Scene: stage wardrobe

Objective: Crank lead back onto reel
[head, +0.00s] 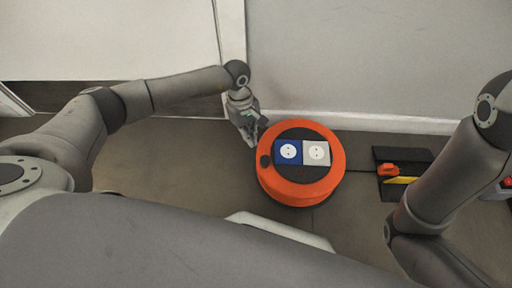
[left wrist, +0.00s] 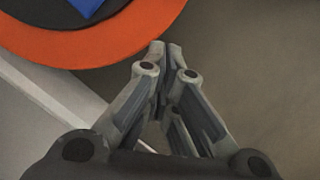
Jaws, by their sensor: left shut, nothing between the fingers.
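The orange cable reel (head: 330,170) lies flat on the floor, with a dark top that carries one blue and one grey socket. A dark round knob (head: 265,161) sits near its left rim. A thin dark lead (head: 362,171) runs from the reel's right side along the floor. My left gripper (head: 256,136) is shut and empty, at the upper left of the reel, beside its rim. In the left wrist view the shut fingers (left wrist: 163,48) point at floor next to the orange rim (left wrist: 135,38). My right gripper is not visible; only its arm shows at the right.
A black mat or plate (head: 400,155) with an orange piece (head: 388,169) and a yellow strip (head: 403,180) lies right of the reel. A wall with a white skirting board (head: 385,123) runs behind. Open floor lies left of the reel.

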